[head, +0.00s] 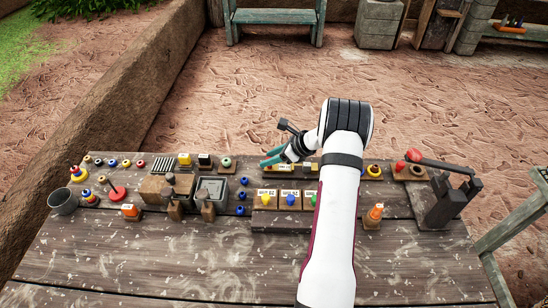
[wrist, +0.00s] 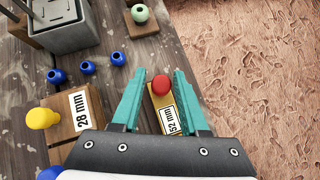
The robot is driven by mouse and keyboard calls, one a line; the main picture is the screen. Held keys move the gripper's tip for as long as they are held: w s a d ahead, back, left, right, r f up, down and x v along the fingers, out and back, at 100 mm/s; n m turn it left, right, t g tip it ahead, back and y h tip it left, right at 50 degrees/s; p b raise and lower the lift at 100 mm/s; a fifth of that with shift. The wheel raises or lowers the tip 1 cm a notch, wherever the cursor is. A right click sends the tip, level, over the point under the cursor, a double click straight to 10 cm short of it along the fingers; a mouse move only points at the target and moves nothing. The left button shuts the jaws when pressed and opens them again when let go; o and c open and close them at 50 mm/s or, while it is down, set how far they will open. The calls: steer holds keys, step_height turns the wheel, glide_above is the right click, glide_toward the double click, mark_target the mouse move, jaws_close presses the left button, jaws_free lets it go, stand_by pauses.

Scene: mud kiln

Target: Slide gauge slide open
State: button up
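A small yellow block with a red knob (wrist: 161,84) on top and a white label reading 52 mm (wrist: 169,119) lies between my fingertips in the wrist view. It may be the gauge slide; no other part clearly shows as one. My gripper (wrist: 160,76) is open, its teal fingers on either side of the red knob with gaps visible on both sides. In the head view my gripper (head: 272,158) is at the far edge of the bench, pointing left.
A wooden block labelled 28 mm (wrist: 72,108) with a yellow knob (wrist: 42,118) stands left of my gripper. Blue rings (wrist: 88,67) and a grey box (wrist: 65,25) are nearby. The bench's (head: 150,260) front is clear. A black-and-red lever device (head: 445,195) stands at right.

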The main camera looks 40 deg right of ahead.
steer(key=shift+o, duration=1.1)
steer(key=shift+s, duration=0.1)
steer(key=v, duration=1.5)
steer(key=shift+s+r, duration=0.25)
steer(key=shift+s, duration=0.05)
steer(key=shift+d, duration=0.1)
steer(key=a+r+n+g, duration=0.2)
steer(key=a+r+n, duration=0.15)
steer(key=a, duration=0.65)
steer(key=s+a+r+n+g+y, duration=0.1)
steer(key=a+r+n+g, duration=0.1)
steer(key=a+n, duration=0.5)
steer(key=a+r+n+g, duration=0.2)
steer(key=a+r+n, duration=0.1)
steer(key=a, duration=0.9)
steer(key=s+a+f+n+g+h, duration=0.1)
steer(key=s+a+n, duration=0.4)
steer(key=s, duration=0.4)
steer(key=s+a+f+n+g+h, duration=0.1)
steer(key=s+a+n, duration=0.4)
steer(key=s+n, duration=0.2)
steer(key=shift+s+a+h, duration=0.3)
steer(key=shift+s+h, duration=0.1)
steer(key=shift+s, duration=0.6)
